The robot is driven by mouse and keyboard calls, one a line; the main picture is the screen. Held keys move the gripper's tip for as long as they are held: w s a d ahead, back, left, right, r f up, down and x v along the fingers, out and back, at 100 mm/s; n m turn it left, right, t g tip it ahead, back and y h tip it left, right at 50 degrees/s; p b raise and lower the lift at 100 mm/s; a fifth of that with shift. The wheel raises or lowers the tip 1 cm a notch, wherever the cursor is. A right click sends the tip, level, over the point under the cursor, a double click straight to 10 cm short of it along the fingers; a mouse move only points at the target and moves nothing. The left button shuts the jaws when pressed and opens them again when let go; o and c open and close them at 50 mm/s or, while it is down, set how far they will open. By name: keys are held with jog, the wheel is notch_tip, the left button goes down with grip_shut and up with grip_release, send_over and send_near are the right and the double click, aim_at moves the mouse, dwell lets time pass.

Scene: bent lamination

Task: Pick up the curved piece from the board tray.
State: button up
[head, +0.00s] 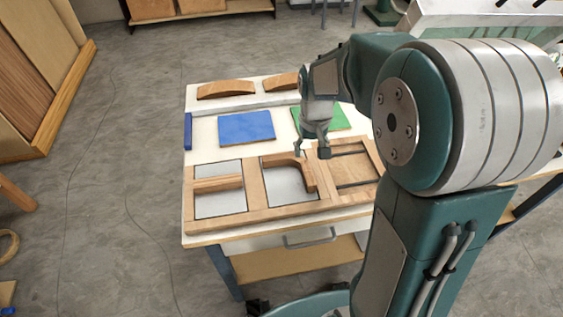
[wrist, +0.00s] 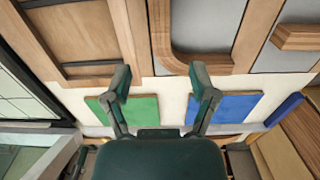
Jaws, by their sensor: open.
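The wooden board tray (head: 256,192) lies on the table with three compartments. The curved piece (head: 307,176) is in the middle one, bending along its far and right sides over a grey base. In the wrist view the curved piece (wrist: 162,38) shows as a light wooden strip with a rounded inner corner. My gripper (head: 311,154) is open and empty, above the far side of the tray near the curved piece. In the wrist view the fingertips (wrist: 160,78) are spread apart, and the right one overlaps the curved piece's far arm. I cannot tell the exact height gap.
A straight wooden bar (head: 218,184) lies in the left compartment. The right compartment (head: 352,168) has dark strips. A blue mat (head: 246,128) and a green mat (head: 335,120) lie behind the tray. Two arched wooden pieces (head: 226,89) stand at the table's back.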

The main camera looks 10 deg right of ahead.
aim_at(307, 169)
jog(key=f, duration=0.2)
jog(key=d+f, duration=0.1)
jog(key=shift+f, duration=0.4)
jog(key=f, duration=0.1)
jog(key=a+f, duration=0.1)
jog(key=f, duration=0.3)
jog(key=shift+w+a+f, duration=0.2)
jog(key=shift+w+a, duration=0.05)
jog(key=shift+d, duration=0.35)
jog(key=c, duration=0.3)
grip_shut()
jog(key=shift+a, duration=0.2)
